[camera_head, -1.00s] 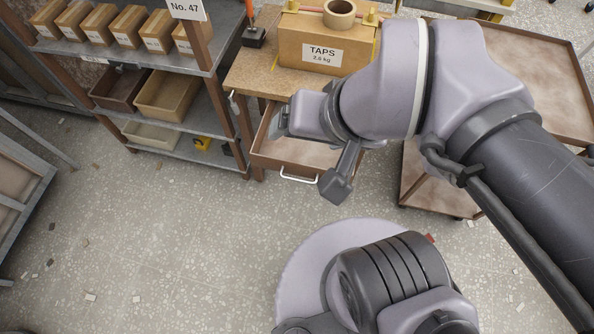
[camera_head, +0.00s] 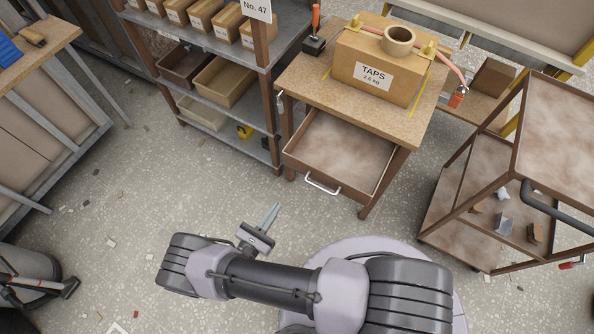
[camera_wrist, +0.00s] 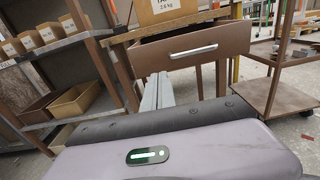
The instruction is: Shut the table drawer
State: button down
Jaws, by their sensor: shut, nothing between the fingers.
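The table drawer (camera_head: 343,153) is pulled out from under the wooden table (camera_head: 317,75) and looks empty, with a pale inner floor. Its white bar handle (camera_head: 322,184) is on the front panel. In the wrist view the brown drawer front (camera_wrist: 228,36) and its handle (camera_wrist: 194,51) show above and ahead of the fingers. My gripper (camera_head: 273,212) is shut and empty, in front of the drawer and to the left of its handle in the head view, apart from it. In the wrist view the shut fingers (camera_wrist: 157,90) point toward the table, below the drawer front.
A box labelled TAPS (camera_head: 380,68) with a tape roll (camera_head: 398,40) stands on the table. A shelf rack (camera_head: 262,122) is close on the left, a brown trolley (camera_head: 456,222) on the right. The floor before the drawer is clear.

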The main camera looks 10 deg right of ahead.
aim_at(302, 168)
jog(key=b+x, duration=0.1)
jog(key=x, duration=1.3)
jog(key=shift+f, duration=0.2)
jog(key=shift+a, duration=0.1)
